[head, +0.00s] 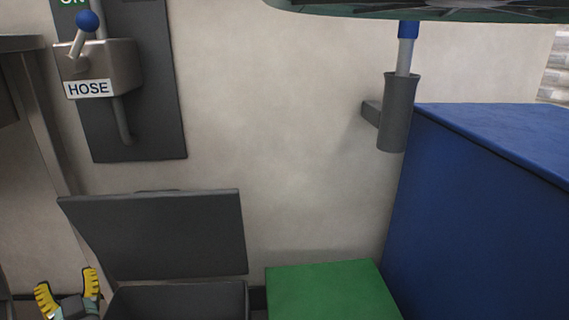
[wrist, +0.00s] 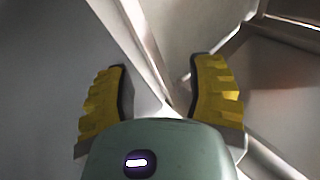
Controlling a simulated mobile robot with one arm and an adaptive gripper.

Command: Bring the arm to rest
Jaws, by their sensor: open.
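My gripper (head: 68,290) shows at the lower left of the head view, with its two yellow ribbed fingers spread. In the wrist view the gripper (wrist: 160,92) is open, and nothing is between the fingers. Pale metal bars run behind the fingers there. In the head view the gripper is just left of a dark grey bin (head: 180,300). The rest of my arm is out of the head view.
The bin's lid (head: 160,235) stands raised. A green box top (head: 330,292) and a large blue cabinet (head: 480,210) are to the right. A HOSE lever box (head: 100,68) and a grey tube holder (head: 398,115) are on the wall. A metal frame (head: 40,120) stands at left.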

